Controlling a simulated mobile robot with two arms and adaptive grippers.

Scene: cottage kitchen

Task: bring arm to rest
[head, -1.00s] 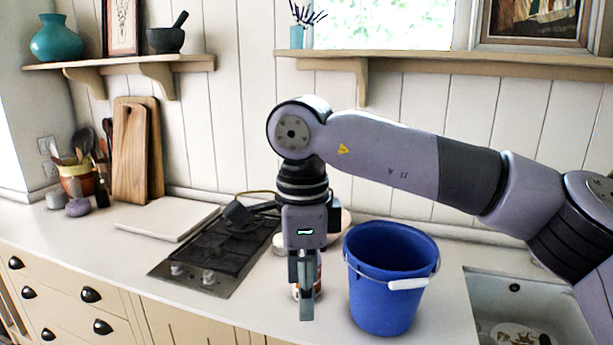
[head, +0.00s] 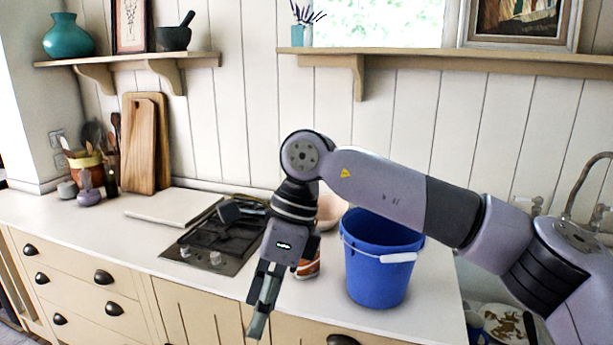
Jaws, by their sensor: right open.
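My right arm comes in from the right, above the sink and the blue bucket. Its right gripper (head: 262,299) points down and tilts to the lower left, over the front edge of the counter. The jaws are open, and I see nothing between them. My left gripper is not in view.
A blue bucket (head: 375,281) with a white handle stands right of the gripper. An orange-labelled can (head: 309,266) and a pale bowl (head: 331,211) are partly hidden behind the gripper. A stove (head: 215,250) lies to the left. A sink with a plate (head: 503,324) is at right.

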